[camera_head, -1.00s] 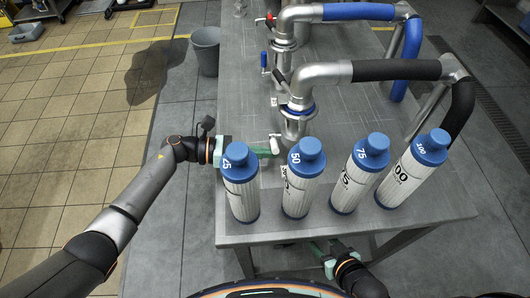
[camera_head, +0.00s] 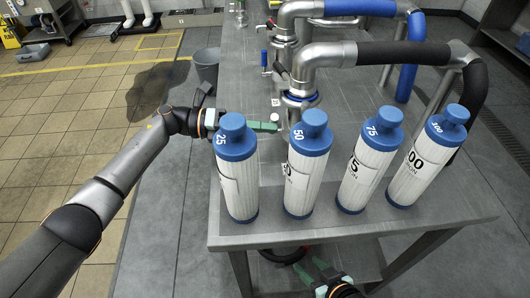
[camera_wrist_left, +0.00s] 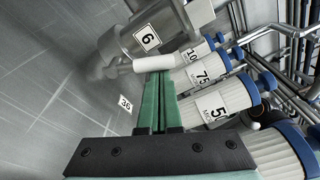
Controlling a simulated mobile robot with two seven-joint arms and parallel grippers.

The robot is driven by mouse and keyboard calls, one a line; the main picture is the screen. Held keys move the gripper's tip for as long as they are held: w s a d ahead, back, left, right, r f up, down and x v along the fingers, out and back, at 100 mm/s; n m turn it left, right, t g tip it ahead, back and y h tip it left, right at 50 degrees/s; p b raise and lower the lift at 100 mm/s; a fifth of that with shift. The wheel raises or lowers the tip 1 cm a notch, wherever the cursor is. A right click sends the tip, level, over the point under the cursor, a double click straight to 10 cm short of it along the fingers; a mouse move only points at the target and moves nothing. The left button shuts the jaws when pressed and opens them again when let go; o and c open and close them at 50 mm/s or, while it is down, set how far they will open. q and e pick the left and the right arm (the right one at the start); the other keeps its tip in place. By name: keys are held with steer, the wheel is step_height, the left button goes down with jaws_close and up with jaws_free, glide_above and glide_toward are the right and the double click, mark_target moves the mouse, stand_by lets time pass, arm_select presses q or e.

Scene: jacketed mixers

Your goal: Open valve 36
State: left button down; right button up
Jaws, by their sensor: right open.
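The valve's white handle (camera_head: 275,117) shows at the lower end of the second steel pipe in the head view. In the left wrist view the fingertips (camera_wrist_left: 158,76) are right at the handle; firm contact cannot be told. My right gripper (camera_head: 315,268) is open and low, in front of the table's near edge, away from the valve.
Blue-capped filter cartridges marked 25 (camera_head: 238,180), 50 (camera_head: 306,180), 75 (camera_head: 366,172) and 100 (camera_head: 425,165) stand along the near edge of the grey table (camera_head: 300,238). Steel pipes with black (camera_head: 405,52) and blue (camera_head: 365,8) sleeves rise behind. A grey bucket (camera_head: 207,68) stands left.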

arm_select(q)
steer(key=b, duration=0.1)
steer(key=w+n+b, duration=0.1)
steer(key=shift+w+r+n+b, duration=0.2)
steer(key=shift+r+n+b, duration=0.1)
steer(key=shift+w+r, duration=0.1)
stand_by(0.6)
